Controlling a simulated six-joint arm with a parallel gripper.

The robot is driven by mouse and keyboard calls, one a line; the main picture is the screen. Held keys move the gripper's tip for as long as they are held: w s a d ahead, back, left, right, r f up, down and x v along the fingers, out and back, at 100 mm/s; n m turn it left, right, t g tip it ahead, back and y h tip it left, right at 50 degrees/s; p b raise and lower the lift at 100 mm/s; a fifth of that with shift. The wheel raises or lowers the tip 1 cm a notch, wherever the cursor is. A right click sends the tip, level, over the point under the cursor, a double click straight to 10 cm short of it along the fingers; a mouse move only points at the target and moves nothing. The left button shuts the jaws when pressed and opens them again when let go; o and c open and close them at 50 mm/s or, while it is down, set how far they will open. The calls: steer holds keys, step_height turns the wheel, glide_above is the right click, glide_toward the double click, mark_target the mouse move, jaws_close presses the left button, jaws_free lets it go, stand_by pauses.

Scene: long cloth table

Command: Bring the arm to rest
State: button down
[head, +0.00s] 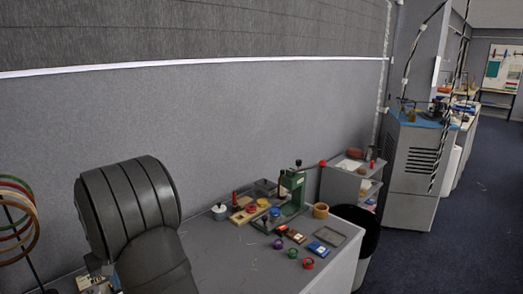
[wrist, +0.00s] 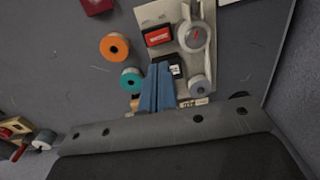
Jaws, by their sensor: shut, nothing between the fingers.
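My gripper (wrist: 160,70) shows in the wrist view as two blue fingers pressed together, with nothing between them. The fingertips point at a pale rack (wrist: 193,18), overlapping its lower left part; I cannot tell how far above it they are. In the head view, a dark ribbed part of my arm fills the lower left, and my gripper cannot be made out there.
In the wrist view, an orange spool (wrist: 114,46) and a teal spool (wrist: 132,79) lie left of the fingers. In the head view, a green press (head: 293,190) and several small items stand on the grey table (head: 225,262). A dark bin (head: 362,232) stands beyond its right end.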

step_height(320, 180, up, 6)
steer(key=w+d+y, duration=0.1)
steer(key=w+d, duration=0.1)
steer(key=d, duration=0.1)
steer(key=shift+g, duration=0.4)
steer(key=shift+s+a+f, duration=0.1)
steer(key=shift+a+f, duration=0.15)
steer(key=shift+f, duration=1)
steer(key=shift+a+f, duration=0.25)
steer(key=shift+f, duration=0.95)
step_height(320, 180, up, 4)
steer(key=shift+t+h, duration=0.6)
steer(key=s+a+f, duration=0.1)
steer(key=f, duration=0.2)
steer(key=s+a+f, duration=0.1)
steer(key=f, duration=0.3)
steer(key=s+f, duration=0.1)
steer(key=f, duration=0.3)
steer(key=shift+a+f, duration=0.15)
steer(key=shift+a, duration=0.25)
steer(key=shift+w+f, duration=0.1)
steer(key=shift+f, duration=0.7)
